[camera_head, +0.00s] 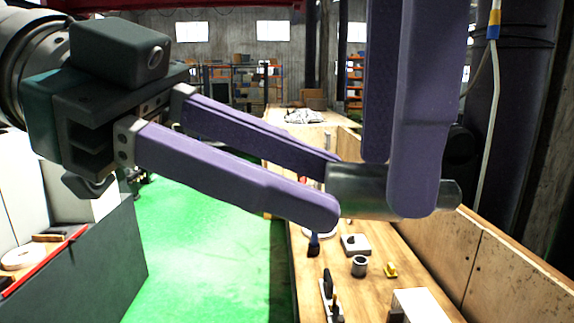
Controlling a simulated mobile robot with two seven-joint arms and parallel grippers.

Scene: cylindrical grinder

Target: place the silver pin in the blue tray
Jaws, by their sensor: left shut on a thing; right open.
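The silver pin (358,190) is held up close to the camera, lying roughly level. My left gripper (328,186) comes in from the left with long purple fingers and is shut on the pin's left end. My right gripper (394,185) comes down from the top. Its purple fingers are open and sit on the near and far sides of the pin's right part, hiding some of it. The pin's right tip sticks out past the near finger. I see no blue tray in this view.
Below is a wooden bench (400,277) with a grey cylinder (359,266), a pale block (355,244), a yellow piece (390,270) and other small parts. A wooden panel (500,270) bounds it on the right. Green floor (215,260) lies open to the left.

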